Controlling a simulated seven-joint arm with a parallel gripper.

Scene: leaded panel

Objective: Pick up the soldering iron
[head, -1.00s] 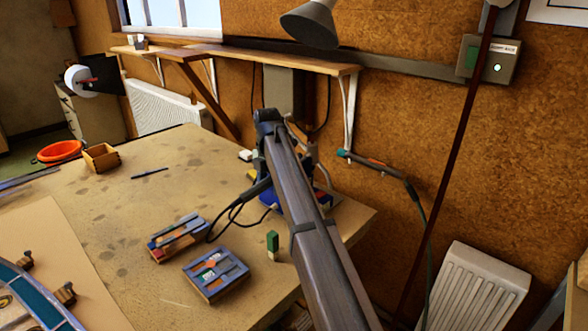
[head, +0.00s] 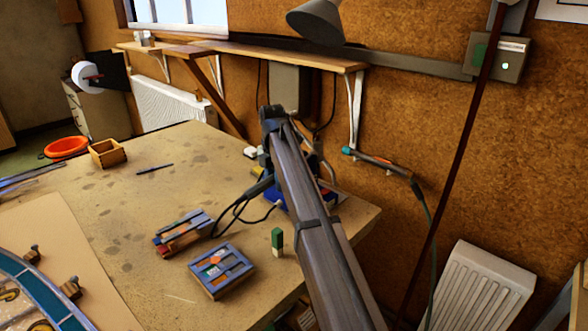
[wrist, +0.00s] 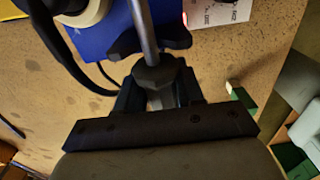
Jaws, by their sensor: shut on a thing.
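My gripper (wrist: 158,98) shows at the centre of the wrist view, its dark fingers closed around the soldering iron. The iron's grey metal shaft (wrist: 143,32) runs up the picture from a dark collar (wrist: 156,76) at the fingers; the rest of it is hidden by the gripper. Just beyond is a blue base (wrist: 103,42) with dark wing-shaped parts. In the head view the blue base (head: 271,196) stands near the bench's right edge, partly behind my arm. My gripper and the held iron are mostly hidden there.
A blue-grey tray (head: 222,270), a small rack (head: 183,232) and a green block (head: 277,238) lie close by on the bench (head: 120,235). Dark cables (head: 235,211) loop beside the base. A corded tool (head: 383,163) is at the wall. The bench's middle is largely clear.

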